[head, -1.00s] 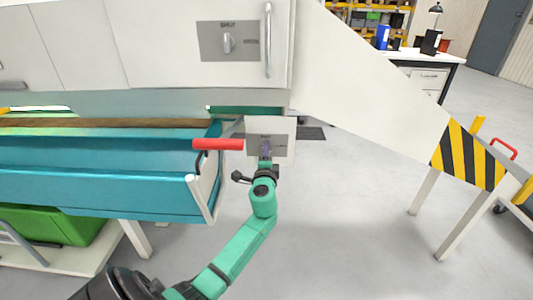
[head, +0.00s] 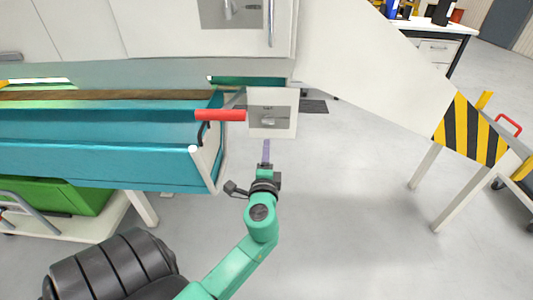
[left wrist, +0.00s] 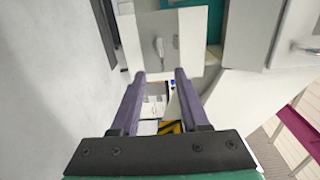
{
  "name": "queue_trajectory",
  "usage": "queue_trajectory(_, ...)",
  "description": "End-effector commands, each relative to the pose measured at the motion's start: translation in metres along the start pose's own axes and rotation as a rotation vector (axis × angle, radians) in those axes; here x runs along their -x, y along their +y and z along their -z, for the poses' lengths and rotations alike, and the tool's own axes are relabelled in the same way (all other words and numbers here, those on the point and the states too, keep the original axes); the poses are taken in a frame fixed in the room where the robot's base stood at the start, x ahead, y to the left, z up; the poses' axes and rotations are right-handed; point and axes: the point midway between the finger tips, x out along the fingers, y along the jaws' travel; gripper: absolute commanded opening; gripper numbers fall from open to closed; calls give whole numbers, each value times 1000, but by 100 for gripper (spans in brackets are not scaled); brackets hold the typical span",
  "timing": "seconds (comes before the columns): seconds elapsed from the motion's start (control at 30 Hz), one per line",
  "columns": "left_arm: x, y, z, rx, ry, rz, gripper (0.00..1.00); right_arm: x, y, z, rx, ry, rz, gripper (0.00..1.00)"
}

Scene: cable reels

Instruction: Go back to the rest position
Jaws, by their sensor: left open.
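My left gripper (head: 267,146) is at the middle of the head view, its arm reaching up from the bottom. Its two purple fingers stand apart with nothing between them in the left wrist view (left wrist: 160,78). A small white panel with a grey handle or knob (head: 271,112) is just beyond the fingertips in the head view. It also shows in the left wrist view (left wrist: 190,42), ahead of the fingers, with a gap visible in the head view. My right gripper is not in view.
A blue tray or trough (head: 100,163) with a red handle (head: 220,115) is left of my gripper. A white machine (head: 355,60) with a striped leg panel (head: 470,128) stands behind and right. A green bin (head: 60,193) sits low left. The floor (head: 345,220) at right is clear.

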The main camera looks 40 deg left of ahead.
Motion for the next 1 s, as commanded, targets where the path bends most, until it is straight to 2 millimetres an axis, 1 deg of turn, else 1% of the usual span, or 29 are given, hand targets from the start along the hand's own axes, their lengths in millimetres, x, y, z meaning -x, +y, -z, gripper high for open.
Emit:
queue_trajectory(0.33,-1,0,0,1,0,-1,45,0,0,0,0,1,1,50)
queue_trajectory(0.37,-1,2,0,5,0,-7,45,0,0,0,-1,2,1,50)
queue_trajectory(0.43,0,16,-4,49,-10,-56,45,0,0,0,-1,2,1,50)
queue_trajectory(0.47,1,27,-7,85,-20,-97,45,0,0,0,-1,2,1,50)
queue_trajectory(0.57,15,92,-17,262,-79,-330,45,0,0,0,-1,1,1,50)
queue_trajectory(0.6,27,124,-20,340,-113,-450,45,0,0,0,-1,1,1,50)
queue_trajectory(0.67,50,170,-21,439,-167,-626,45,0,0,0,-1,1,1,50)
queue_trajectory(0.7,67,196,-20,493,-201,-733,45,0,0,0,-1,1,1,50)
queue_trajectory(0.73,80,213,-19,526,-226,-808,45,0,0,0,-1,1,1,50)
queue_trajectory(0.77,94,228,-17,556,-250,-879,45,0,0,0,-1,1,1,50)
queue_trajectory(0.8,112,246,-15,588,-279,-968,45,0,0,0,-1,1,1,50)
queue_trajectory(0.87,140,270,-11,629,-323,-1095,45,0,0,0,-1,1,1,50)
queue_trajectory(0.9,159,282,-8,651,-350,-1174,45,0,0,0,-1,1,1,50)
queue_trajectory(0.97,187,299,-3,677,-390,-1289,45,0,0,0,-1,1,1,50)
queue_trajectory(1.0,206,308,0,692,-417,-1364,45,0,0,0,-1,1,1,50)
